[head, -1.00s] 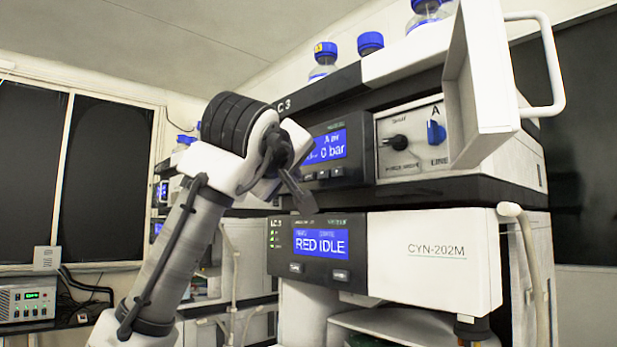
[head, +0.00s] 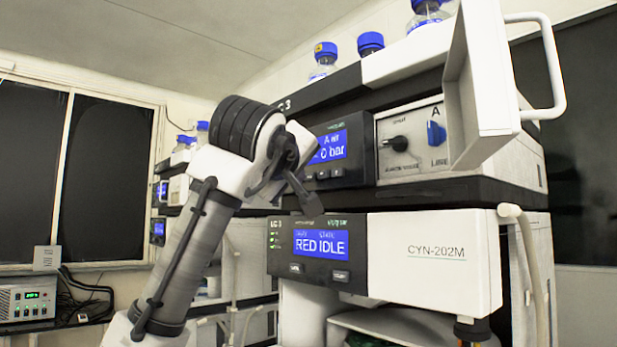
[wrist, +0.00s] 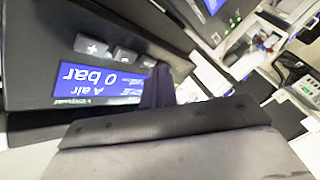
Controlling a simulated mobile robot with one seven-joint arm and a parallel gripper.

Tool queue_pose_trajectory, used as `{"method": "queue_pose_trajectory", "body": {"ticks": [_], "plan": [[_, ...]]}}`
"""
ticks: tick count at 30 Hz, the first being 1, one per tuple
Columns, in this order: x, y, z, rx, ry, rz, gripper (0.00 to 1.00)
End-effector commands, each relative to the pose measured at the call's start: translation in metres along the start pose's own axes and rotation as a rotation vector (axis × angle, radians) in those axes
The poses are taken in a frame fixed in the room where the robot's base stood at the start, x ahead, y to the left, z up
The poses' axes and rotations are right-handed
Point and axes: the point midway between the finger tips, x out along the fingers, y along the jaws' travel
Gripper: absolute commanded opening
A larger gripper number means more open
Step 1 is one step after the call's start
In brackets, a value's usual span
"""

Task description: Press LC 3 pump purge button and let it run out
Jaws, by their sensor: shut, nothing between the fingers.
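The LC 3 pump module's dark front panel has a blue screen (head: 327,147) reading "A air" and "0 bar", partly hidden by my wrist. Several small buttons (head: 323,175) sit in a row under the screen. In the wrist view the screen (wrist: 98,80) appears upside down, with the buttons (wrist: 124,54) above it, one marked "+". I cannot read a purge label. My gripper (head: 312,204) is shut and empty, its tip pointing down just below the button row. I cannot tell whether it touches the panel. The wrist view shows its dark fingers (wrist: 160,88) close to the panel.
To the right are a valve panel with a black knob (head: 399,144) and an open white door (head: 487,85) with a handle. Bottles (head: 324,60) stand on top.

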Motion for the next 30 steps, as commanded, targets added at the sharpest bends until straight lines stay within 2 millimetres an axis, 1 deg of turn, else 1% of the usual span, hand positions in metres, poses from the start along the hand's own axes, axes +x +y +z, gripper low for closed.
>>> {"method": "queue_pose_trajectory", "body": {"ticks": [30], "plan": [[0.0069, 0.0033, 0.0037, 0.0, -0.001, -0.001, 0.0]]}}
